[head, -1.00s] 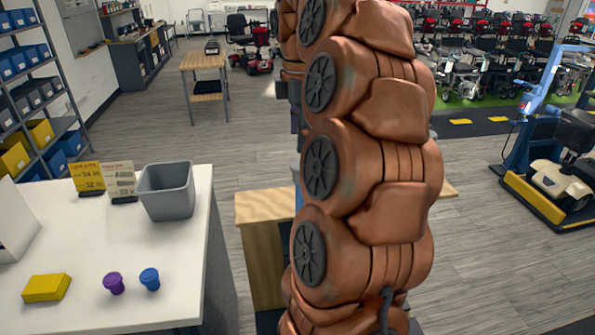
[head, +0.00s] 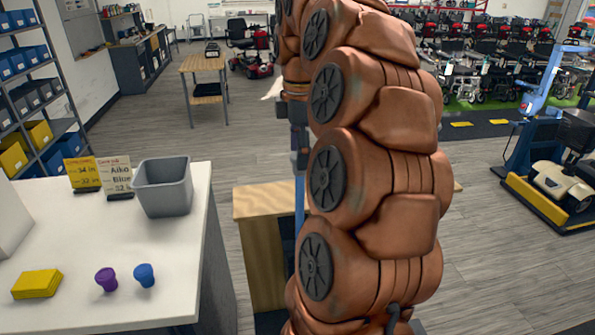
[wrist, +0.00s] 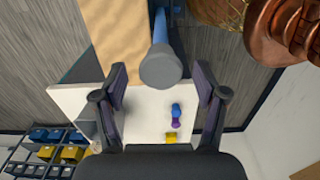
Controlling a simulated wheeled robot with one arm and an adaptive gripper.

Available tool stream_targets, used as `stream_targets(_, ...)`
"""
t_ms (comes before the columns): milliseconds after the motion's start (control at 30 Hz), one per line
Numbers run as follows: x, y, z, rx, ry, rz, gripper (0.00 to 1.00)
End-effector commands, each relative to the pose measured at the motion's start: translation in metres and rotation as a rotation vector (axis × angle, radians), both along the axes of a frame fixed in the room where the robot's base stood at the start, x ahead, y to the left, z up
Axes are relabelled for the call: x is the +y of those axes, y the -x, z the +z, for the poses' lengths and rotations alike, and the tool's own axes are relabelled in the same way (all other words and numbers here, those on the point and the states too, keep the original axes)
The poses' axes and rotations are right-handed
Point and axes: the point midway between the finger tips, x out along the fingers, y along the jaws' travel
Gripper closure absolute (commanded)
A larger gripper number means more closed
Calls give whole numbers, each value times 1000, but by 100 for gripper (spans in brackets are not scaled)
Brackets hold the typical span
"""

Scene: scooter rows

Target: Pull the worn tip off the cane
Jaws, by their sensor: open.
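The cane's blue shaft (wrist: 160,25) comes down from the top of the wrist view and ends in a rounded grey worn tip (wrist: 160,70). My gripper (wrist: 161,82) is open, with one dark finger on each side of the tip and a clear gap on both sides. The tip is still on the shaft. In the head view my arm hides most of this area; a narrow blue strip beside it may be the shaft. A purple tip (head: 106,279) and a blue tip (head: 144,275) stand on the white counter (head: 185,245).
A grey bin (head: 163,190), two small signs (head: 100,175) and a yellow block (head: 37,284) are on the counter. A wooden bench (head: 258,205) stands partly behind my arm. Shelving (head: 40,95) is at the left.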

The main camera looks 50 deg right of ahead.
Motion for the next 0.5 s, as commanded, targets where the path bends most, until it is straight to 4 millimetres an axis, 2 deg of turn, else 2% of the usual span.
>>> stream_targets(33, 0, 0, -9, 1, -1, 1, 28)
stream_targets(200, 0, 0, -21, 0, 0, 0, 28)
stream_targets(500, 0, 0, -24, 0, 0, 0, 28)
